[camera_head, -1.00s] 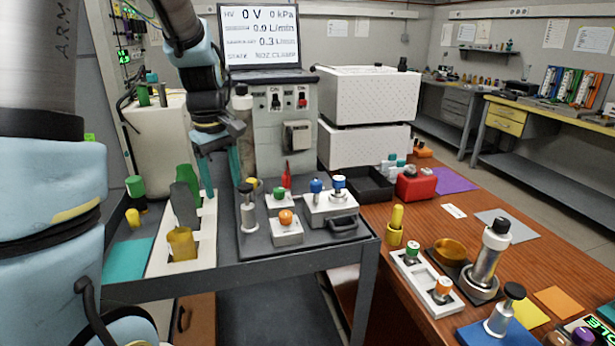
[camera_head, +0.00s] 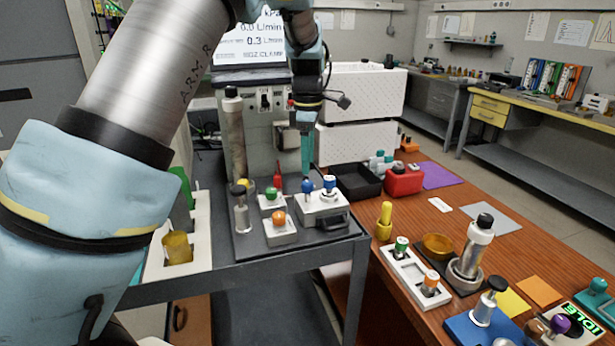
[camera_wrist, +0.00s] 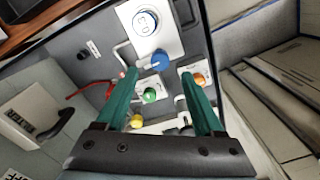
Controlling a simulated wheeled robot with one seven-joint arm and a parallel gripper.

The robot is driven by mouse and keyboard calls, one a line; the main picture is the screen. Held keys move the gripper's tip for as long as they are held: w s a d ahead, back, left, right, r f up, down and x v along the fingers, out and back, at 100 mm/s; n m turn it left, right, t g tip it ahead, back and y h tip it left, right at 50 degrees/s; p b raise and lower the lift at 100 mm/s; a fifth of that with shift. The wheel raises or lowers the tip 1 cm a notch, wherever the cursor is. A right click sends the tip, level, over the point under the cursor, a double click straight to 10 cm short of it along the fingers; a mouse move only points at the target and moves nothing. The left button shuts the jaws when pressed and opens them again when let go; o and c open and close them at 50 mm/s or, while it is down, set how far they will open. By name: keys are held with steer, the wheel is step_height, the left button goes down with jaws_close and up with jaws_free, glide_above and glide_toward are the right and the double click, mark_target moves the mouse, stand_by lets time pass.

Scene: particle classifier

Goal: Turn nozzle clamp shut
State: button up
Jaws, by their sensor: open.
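Several coloured knobs stand on the grey cart top (camera_head: 250,247); no label tells me for certain which is the nozzle clamp. A blue knob (camera_head: 307,186) sits by the left end of a white block (camera_head: 316,205). It also shows in the wrist view (camera_wrist: 159,60), just beyond and between the fingertips. My gripper (camera_head: 307,170) points down above this knob, and its teal fingers (camera_wrist: 159,76) are apart with nothing between them. A green knob (camera_head: 271,192), an orange knob (camera_head: 278,217) and a red upright part (camera_head: 277,176) stand nearby. The screen (camera_head: 252,45) carries a partly covered clamp message.
A second blue-topped part (camera_head: 329,182) stands on the white block, close right of my gripper. A grey post (camera_head: 234,140) and the machine front (camera_head: 262,150) stand behind. A black tray (camera_head: 357,181) and red box (camera_head: 403,180) lie right. My arm covers the left side.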

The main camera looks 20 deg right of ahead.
mark_target(308, 182)
steer(key=shift+f+p, duration=0.55)
steer(key=shift+f, duration=2.55)
jaws_close()
